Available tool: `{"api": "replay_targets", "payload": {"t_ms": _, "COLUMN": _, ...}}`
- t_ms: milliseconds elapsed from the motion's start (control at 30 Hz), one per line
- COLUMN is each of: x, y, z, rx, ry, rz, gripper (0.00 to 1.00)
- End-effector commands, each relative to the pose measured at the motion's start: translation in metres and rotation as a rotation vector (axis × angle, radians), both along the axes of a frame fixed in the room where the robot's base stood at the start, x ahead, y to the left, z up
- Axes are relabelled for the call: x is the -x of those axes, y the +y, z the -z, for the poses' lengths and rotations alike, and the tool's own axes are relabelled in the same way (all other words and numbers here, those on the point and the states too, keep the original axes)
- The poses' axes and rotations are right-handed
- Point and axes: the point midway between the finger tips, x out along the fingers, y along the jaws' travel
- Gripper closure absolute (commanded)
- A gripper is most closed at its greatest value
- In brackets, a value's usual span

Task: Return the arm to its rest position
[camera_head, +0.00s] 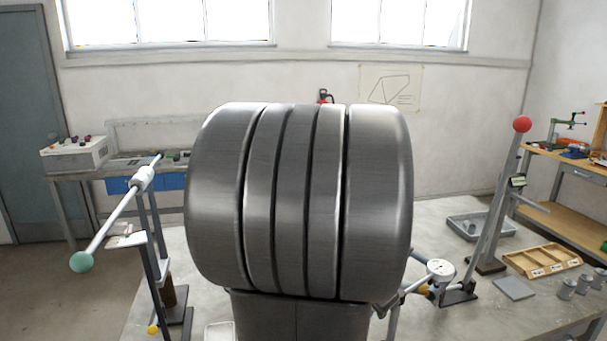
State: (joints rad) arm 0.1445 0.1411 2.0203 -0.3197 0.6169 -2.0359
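My gripper is not in view. A large dark grey ribbed cylinder, part of my own arm, fills the middle of the view close to the camera. It hides the centre of the workbench (445,318) and whatever stands behind it. No fingertips show, so I cannot see whether the gripper holds anything.
At left, a slanted rod with a green ball (81,262) stands on a post. At right are a red-topped lever (522,124), a dial gauge (440,270), a grey tray (480,228), a wooden tray (541,260) and small metal cylinders (567,289).

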Motion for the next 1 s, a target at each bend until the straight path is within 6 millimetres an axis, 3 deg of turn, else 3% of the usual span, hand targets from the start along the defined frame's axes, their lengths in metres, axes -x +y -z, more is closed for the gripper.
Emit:
{"api": "replay_targets", "payload": {"t_ms": 200, "x": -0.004, "y": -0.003, "z": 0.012, "rx": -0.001, "ry": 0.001, "rz": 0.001, "gripper": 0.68}}
{"api": "replay_targets", "payload": {"t_ms": 633, "x": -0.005, "y": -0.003, "z": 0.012, "rx": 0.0, "ry": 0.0, "rz": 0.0, "gripper": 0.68}}
{"api": "replay_targets", "payload": {"t_ms": 1000, "x": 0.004, "y": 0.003, "z": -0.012, "rx": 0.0, "ry": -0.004, "rz": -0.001, "gripper": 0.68}}
